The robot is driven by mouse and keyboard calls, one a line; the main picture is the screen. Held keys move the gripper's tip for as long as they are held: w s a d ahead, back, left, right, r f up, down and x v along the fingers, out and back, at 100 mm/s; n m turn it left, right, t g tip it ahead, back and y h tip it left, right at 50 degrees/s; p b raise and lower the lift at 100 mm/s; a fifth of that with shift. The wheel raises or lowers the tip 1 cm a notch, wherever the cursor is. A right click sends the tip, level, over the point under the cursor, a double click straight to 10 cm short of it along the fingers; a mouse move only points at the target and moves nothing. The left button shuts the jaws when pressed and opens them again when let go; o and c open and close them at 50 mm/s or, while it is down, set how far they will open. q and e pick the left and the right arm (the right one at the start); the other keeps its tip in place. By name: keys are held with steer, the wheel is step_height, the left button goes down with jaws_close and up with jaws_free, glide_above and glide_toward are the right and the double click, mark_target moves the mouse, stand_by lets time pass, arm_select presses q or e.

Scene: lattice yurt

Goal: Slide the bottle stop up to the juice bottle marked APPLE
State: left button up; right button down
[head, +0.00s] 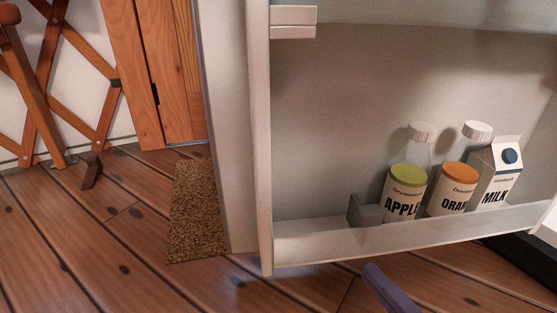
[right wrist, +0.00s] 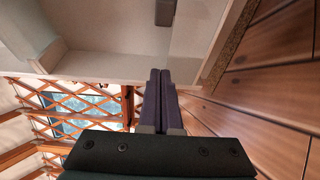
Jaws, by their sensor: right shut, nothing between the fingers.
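The bottle stop (head: 366,211) is a small grey block in the door shelf, just left of the APPLE juice bottle (head: 404,192). I cannot tell whether they touch. The APPLE bottle stands upright, with a white cap and a green-topped label. My right gripper (head: 373,270) is shut and empty, with purple fingers, below and in front of the shelf's front rail, apart from the stop. In the right wrist view the shut fingers (right wrist: 160,76) point toward the shelf, and a grey block, seemingly the stop (right wrist: 165,12), shows at the top edge. My left gripper is not in view.
An orange juice bottle (head: 455,188) and a milk carton (head: 502,174) stand right of the APPLE bottle. The shelf's front rail (head: 330,246) lies between my gripper and the stop. The shelf is bare left of the stop. A brown mat (head: 194,212) lies on the plank floor.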

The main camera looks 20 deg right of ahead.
mark_target(359, 227)
steer(key=w+b, duration=0.4)
steer(key=w, duration=0.5)
steer(key=shift+w+a+f, duration=0.1)
steer(key=shift+w, duration=0.2)
steer(key=shift+w+d+b, duration=0.25)
steer(key=shift+d+b, duration=0.1)
steer(key=shift+b, duration=0.1)
steer(key=d, duration=0.1)
steer(key=s+d+b, duration=0.1)
steer(key=shift+d, duration=0.4)
steer(key=shift+s+d+r, duration=0.2)
steer(key=shift+d, duration=0.05)
steer(key=shift+w+a, duration=0.15)
